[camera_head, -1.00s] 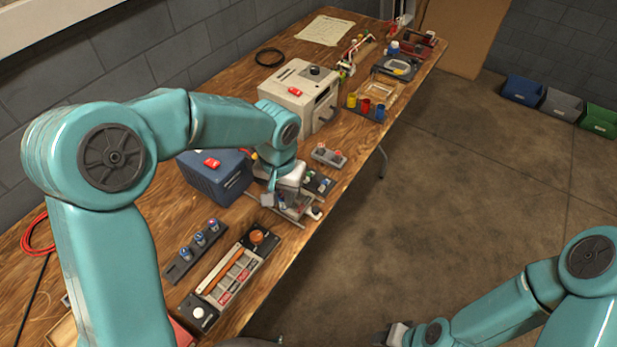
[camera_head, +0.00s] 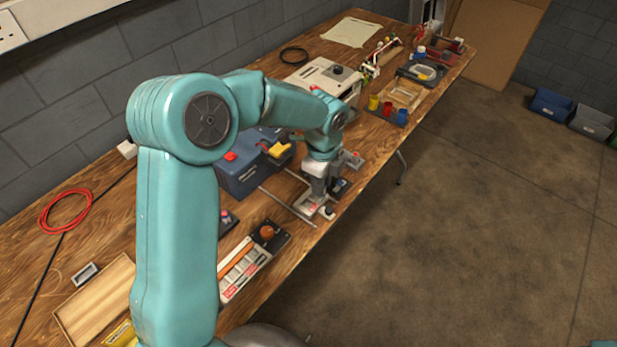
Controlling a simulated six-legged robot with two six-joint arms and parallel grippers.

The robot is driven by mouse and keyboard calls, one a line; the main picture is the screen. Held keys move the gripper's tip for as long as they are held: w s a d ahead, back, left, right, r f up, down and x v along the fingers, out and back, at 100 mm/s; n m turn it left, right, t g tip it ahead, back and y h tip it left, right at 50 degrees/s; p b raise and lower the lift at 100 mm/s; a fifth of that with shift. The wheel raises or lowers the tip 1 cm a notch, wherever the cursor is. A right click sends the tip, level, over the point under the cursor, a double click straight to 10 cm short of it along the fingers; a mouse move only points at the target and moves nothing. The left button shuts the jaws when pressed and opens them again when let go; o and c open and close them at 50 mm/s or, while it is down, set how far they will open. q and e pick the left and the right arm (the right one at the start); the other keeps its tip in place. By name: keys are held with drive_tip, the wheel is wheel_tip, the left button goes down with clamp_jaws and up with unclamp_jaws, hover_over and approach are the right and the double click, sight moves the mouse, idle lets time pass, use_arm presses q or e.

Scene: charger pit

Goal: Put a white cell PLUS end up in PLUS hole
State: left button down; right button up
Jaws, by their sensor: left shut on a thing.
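My left gripper (camera_head: 317,195) points down over the small grey-and-white holder area (camera_head: 305,207) near the table's front edge, in front of the blue box. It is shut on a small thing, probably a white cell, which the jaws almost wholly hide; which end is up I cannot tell. A small round white piece (camera_head: 327,212) with a dark base stands just right of the jaws. The PLUS hole cannot be made out. A dark rack (camera_head: 229,220) shows only its end beside my left arm. My right gripper is out of view.
A blue box (camera_head: 240,178) with a red switch stands behind the gripper, and a yellow part (camera_head: 279,150) is near its top. A beige machine (camera_head: 325,80) and coloured cups (camera_head: 387,107) stand farther back.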

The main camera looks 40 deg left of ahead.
use_arm(q)
drive_tip(key=a+f+m+b, duration=0.1)
drive_tip(key=f+m, duration=0.1)
drive_tip(key=m, duration=0.1)
drive_tip(key=a+f+m+b, duration=0.2)
drive_tip(key=f+m, duration=0.1)
drive_tip(key=m, duration=0.1)
drive_tip(key=a+f+m+b, duration=0.1)
drive_tip(key=f+m+b, duration=0.1)
drive_tip(key=m, duration=0.2)
drive_tip(key=shift+w+a+f, duration=0.25)
drive_tip(key=shift+w+a, duration=0.05)
drive_tip(key=shift+w, duration=0.05)
drive_tip(key=shift+f+b, duration=0.45)
drive_tip(key=shift+f, duration=0.1)
drive_tip(key=shift+f+b, duration=0.45)
drive_tip(key=shift+f, duration=0.6)
idle(0.4)
drive_tip(key=c, duration=0.9)
unclamp_jaws()
drive_tip(key=shift+r, duration=0.1)
